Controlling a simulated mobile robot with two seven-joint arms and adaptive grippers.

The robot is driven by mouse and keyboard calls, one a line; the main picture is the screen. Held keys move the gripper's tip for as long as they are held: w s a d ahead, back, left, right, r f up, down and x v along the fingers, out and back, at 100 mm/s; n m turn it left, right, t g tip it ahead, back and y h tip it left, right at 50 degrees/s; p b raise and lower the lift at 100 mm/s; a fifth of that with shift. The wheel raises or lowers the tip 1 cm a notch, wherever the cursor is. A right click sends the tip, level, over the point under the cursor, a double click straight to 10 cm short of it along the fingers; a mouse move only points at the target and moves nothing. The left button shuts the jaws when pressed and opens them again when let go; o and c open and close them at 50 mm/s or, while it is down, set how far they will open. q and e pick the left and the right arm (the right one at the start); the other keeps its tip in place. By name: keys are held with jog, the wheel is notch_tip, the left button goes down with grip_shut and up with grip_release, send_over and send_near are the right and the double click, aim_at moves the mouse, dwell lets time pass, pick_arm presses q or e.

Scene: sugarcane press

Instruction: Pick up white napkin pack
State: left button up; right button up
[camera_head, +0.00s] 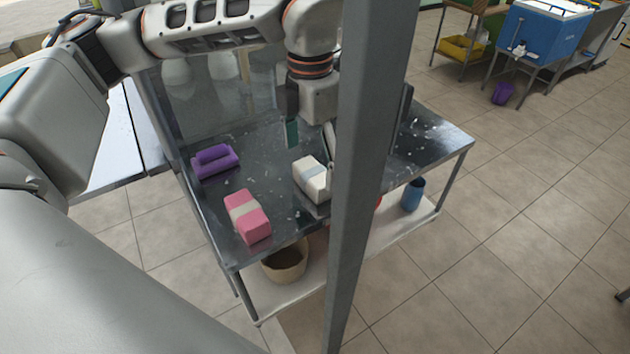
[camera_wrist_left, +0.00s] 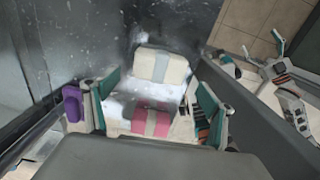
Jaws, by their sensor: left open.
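The white napkin pack (camera_head: 312,180) with a pale grey band lies on the steel table, partly hidden by the grey post in the head view. It also shows in the left wrist view (camera_wrist_left: 160,66), beyond the fingertips. My left gripper (camera_head: 311,138) is above and behind the pack, pointing down, apart from it. In the left wrist view its green-padded fingers (camera_wrist_left: 158,97) are spread with nothing held between them. Part of what looks like my right gripper (camera_wrist_left: 290,95) shows at the right of the wrist view; its jaw state is unclear.
A pink pack (camera_head: 248,217) and a purple pack (camera_head: 214,162) lie on the steel table (camera_head: 240,265) to the left. The grey post (camera_head: 365,150) stands in front of the table. A bin (camera_head: 285,262) and blue cup (camera_head: 412,195) are on the lower shelf.

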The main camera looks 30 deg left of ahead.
aim_at(310, 174)
pick_arm(q)
notch_tip(310, 174, down, 5)
jog(key=b, duration=0.3)
jog(key=shift+a+b, duration=0.15)
jog(key=shift+b, duration=0.15)
jog(key=shift+f, duration=0.1)
jog(key=shift+r, duration=0.2)
jog(key=c, duration=1.2)
